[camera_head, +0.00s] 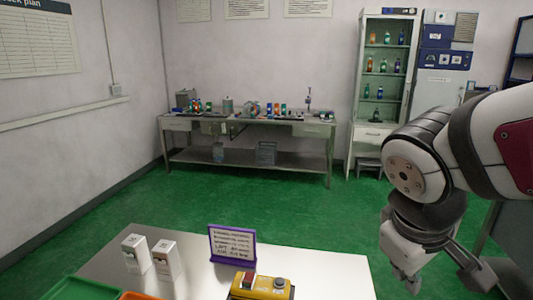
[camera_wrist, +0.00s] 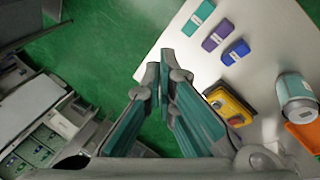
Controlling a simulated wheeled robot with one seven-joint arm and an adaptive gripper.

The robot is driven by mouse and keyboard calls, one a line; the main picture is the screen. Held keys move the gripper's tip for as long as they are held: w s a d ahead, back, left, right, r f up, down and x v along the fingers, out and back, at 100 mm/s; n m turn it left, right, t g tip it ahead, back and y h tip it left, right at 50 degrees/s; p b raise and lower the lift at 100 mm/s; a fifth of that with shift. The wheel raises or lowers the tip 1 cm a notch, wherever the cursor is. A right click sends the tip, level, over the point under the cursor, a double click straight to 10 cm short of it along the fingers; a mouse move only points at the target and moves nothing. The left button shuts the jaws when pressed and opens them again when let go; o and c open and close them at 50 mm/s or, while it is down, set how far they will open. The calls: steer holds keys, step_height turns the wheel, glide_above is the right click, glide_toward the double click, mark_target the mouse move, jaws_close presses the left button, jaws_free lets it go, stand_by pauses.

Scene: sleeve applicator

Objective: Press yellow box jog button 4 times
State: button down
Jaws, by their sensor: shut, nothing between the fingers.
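The yellow box (camera_head: 262,292) sits on the white table at the bottom of the head view, partly cut off. It has a red button (camera_head: 248,281) on its left and a grey button (camera_head: 280,283) on its right. I cannot read which is the jog button. In the wrist view the yellow box (camera_wrist: 228,100) is right of my gripper (camera_wrist: 160,74), partly hidden by a finger. My gripper is shut and empty, with its fingertips apart from the box. In the head view my arm is at the right, clear of the box.
A purple-framed sign (camera_head: 232,244) stands behind the box. Two white cartons (camera_head: 152,256) stand to its left, near a green tray (camera_head: 82,289) and an orange tray (camera_head: 134,296). The wrist view shows a lidded jar (camera_wrist: 297,97). Green floor separates the table (camera_head: 335,275) from a back workbench (camera_head: 250,127).

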steer(key=s+a+r+m+t+y, duration=0.1)
steer(key=s+a+m+y, duration=0.1)
steer(key=s, duration=0.6)
steer(key=m+y, duration=0.1)
steer(key=m, duration=0.1)
steer(key=shift+s+r+m, duration=0.15)
steer(key=shift+r+m, duration=0.15)
steer(key=shift+m, duration=0.1)
steer(key=shift+r, duration=0.1)
stand_by(0.7)
